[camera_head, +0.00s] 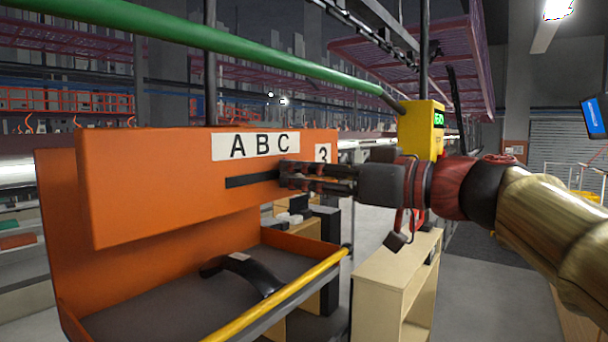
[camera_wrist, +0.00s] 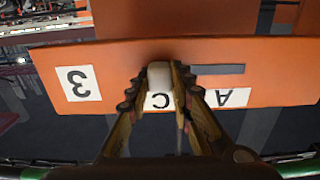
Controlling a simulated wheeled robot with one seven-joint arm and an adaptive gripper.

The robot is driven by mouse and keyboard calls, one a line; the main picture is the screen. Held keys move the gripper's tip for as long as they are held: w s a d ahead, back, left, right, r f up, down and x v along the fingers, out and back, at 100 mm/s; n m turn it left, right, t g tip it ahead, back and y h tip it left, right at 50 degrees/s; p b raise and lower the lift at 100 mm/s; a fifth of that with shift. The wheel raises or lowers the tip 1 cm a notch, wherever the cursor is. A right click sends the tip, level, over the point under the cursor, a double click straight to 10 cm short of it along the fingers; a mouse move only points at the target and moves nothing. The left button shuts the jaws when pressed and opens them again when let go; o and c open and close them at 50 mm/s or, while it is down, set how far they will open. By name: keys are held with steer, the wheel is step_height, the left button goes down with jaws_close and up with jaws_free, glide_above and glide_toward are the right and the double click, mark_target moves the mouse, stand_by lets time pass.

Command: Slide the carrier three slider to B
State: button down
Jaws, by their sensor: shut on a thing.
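The carrier is an orange box (camera_head: 150,190) with a white label (camera_head: 256,146) reading A B C and a plate with the number 3 (camera_head: 323,153). A dark horizontal slot (camera_head: 250,181) runs below the letters. My gripper (camera_head: 287,178) is at the slot's right end, below C. In the wrist view, where the lettering is upside down, my gripper (camera_wrist: 158,80) is shut on a pale slider knob (camera_wrist: 160,76) in line with C. The slot (camera_wrist: 217,69) is bare on the A side, and a finger hides B.
Below the box is a grey tray (camera_head: 190,298) with a yellow front bar (camera_head: 285,300) and a black curved piece (camera_head: 245,270). A green rail (camera_head: 250,55) runs overhead to a yellow box (camera_head: 420,130). A wooden shelf unit (camera_head: 385,285) stands below my arm.

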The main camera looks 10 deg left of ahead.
mark_target(264, 175)
steer(key=s+b, duration=0.1)
steer(key=s+a+b, duration=0.1)
steer(key=s, duration=0.1)
steer(key=s+a+b, duration=0.1)
steer(key=shift+s+f, duration=0.1)
steer(key=shift+s, duration=0.15)
steer(key=shift+d, duration=0.1)
steer(key=c, duration=1.6)
jaws_free()
steer(key=shift+o, duration=0.2)
steer(key=shift+d, duration=0.1)
steer(key=v, duration=1.1)
steer(key=shift+s+d, duration=0.15)
steer(key=shift+d, duration=0.25)
